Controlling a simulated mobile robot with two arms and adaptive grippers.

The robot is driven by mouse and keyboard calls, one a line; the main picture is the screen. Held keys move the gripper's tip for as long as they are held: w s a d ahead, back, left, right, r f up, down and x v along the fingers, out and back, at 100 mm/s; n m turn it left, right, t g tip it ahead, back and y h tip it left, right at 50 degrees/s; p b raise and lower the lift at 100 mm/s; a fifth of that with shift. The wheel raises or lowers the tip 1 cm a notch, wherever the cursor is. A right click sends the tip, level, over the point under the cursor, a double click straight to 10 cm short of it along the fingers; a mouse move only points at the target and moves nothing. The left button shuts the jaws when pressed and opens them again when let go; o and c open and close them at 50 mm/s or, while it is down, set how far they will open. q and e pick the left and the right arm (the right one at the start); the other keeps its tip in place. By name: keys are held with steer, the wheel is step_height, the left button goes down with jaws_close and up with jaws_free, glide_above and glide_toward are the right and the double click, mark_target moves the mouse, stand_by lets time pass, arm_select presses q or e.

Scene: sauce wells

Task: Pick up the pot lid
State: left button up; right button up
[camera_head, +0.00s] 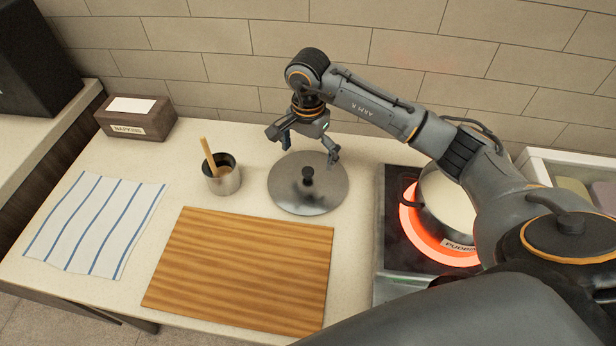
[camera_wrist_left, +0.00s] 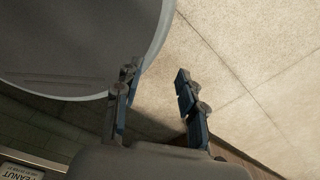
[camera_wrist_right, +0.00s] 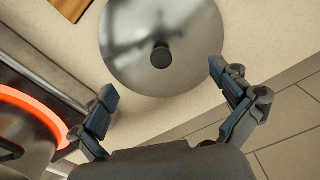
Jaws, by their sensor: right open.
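The pot lid (camera_head: 308,194) is a round, shiny metal disc with a dark knob (camera_head: 308,174) at its centre. It lies flat on the pale counter, behind the wooden board and left of the burner. My right gripper (camera_head: 307,151) is open and empty above the lid's back edge, with its fingers pointing down. In the right wrist view the lid (camera_wrist_right: 165,80) lies beyond the fingertips, its knob (camera_wrist_right: 161,56) between and ahead of the fingers. No contact shows. My left gripper (camera_wrist_left: 155,80) is open and empty in the left wrist view, away from the counter objects.
A pot (camera_head: 447,197) stands on a glowing red burner (camera_head: 407,215) at right. A striped wooden board (camera_head: 240,270) lies in front of the lid. A metal cup (camera_head: 222,178) with a wooden stick stands at left, near a striped cloth (camera_head: 95,222) and a napkin box (camera_head: 136,118).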

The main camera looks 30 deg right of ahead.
mark_target(308, 171)
steer(key=shift+f, duration=0.7)
step_height(308, 171, down, 4)
steer(key=shift+f+p, duration=0.15)
steer(key=shift+p, duration=0.8)
steer(key=shift+w+f, duration=0.1)
steer(key=shift+f, duration=0.25)
steer(key=shift+c, duration=0.6)
arm_select(q)
steer(key=shift+w+d+r, duration=0.1)
steer(key=shift+w+r, duration=0.2)
steer(key=shift+r, duration=0.25)
steer(key=shift+w+d+r, duration=0.1)
steer(key=shift+w+r, duration=0.15)
steer(key=shift+r, duration=0.25)
arm_select(e)
jaws_close()
